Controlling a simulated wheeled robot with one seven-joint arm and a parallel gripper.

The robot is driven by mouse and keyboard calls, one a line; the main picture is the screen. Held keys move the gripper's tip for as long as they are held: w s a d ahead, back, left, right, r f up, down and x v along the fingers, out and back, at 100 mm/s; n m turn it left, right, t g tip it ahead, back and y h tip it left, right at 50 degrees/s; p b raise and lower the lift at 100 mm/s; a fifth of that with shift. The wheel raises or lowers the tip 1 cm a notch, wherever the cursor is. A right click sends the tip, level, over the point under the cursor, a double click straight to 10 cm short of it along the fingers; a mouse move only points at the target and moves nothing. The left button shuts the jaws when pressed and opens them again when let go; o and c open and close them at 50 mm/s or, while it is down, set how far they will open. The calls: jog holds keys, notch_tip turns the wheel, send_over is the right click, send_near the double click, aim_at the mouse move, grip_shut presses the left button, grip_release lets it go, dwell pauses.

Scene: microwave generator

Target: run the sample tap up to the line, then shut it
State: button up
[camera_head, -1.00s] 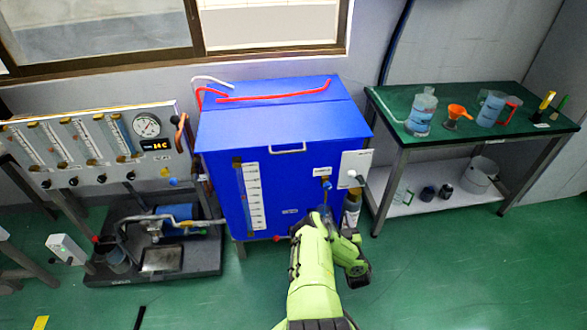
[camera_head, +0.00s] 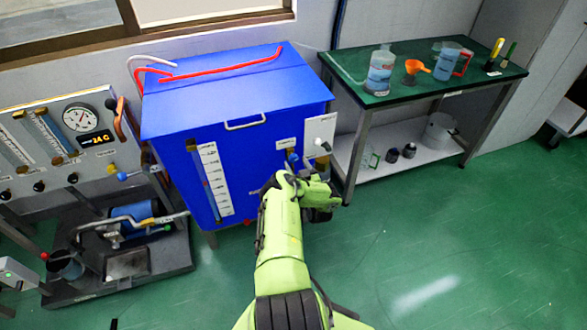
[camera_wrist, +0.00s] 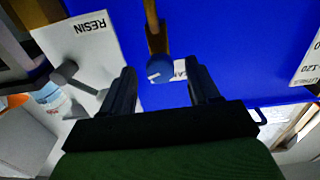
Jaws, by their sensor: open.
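The blue tank (camera_head: 180,115) has a sight tube (camera_head: 200,180) beside a white scale (camera_head: 214,180) on its front. A tap with a blue handle (camera_head: 292,158) sits at the tank's right front, below a small label. In the wrist view, the blue handle (camera_wrist: 160,69) hangs on a brass stem between the fingertips of my gripper (camera_wrist: 162,78). The fingers stand apart on either side of it, and I cannot tell whether they touch it. A white plate (camera_wrist: 85,55) marked RESIN with a grey knob is beside it. My wrist hides the space under the tap.
A green-topped table (camera_head: 420,75) at the right holds a bottle (camera_head: 380,72), an orange funnel (camera_head: 415,68) and a jug (camera_head: 447,62). A gauge panel (camera_head: 70,140) and a pump skid (camera_head: 125,260) stand at the left. The green floor at the right is clear.

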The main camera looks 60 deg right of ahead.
aim_at(294, 161)
jog(key=b+x, duration=0.1)
jog(key=x, duration=0.1)
jog(key=shift+w+d+f, duration=0.15)
jog(key=shift+d, duration=0.1)
jog(key=shift+w+d+b, duration=0.25)
jog(key=shift+w+b, duration=0.05)
